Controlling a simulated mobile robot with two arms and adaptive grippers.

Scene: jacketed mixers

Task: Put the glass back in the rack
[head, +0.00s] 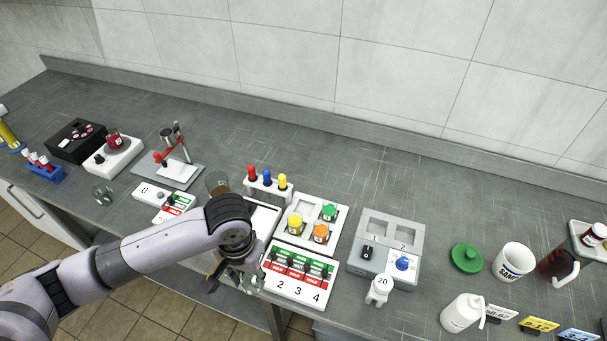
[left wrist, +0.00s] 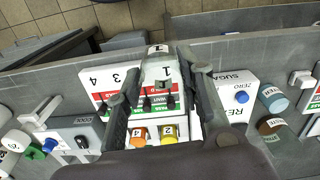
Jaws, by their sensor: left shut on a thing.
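My left gripper (head: 243,278) is low at the bench's front edge, beside the white panel numbered 2, 3, 4 (head: 285,286). In the left wrist view its fingers (left wrist: 160,82) stand either side of a clear, see-through glass (left wrist: 158,68), and it is shut on it. The glass covers part of the panel's numbers; in the head view it is mostly lost among the fingers. A white rack (head: 274,188) with red, blue and yellow tops stands behind. A blue rack (head: 47,173) with tubes is at the far left. I cannot tell which rack the task names. My right gripper is out of view.
A white tray (head: 297,248) with yellow, green and orange lidded jars lies right of my wrist. A brownish beaker (head: 217,182) stands behind my forearm, and another clear glass (head: 103,195) is farther left. A grey two-well unit (head: 407,262) and white bottle (head: 379,290) are right.

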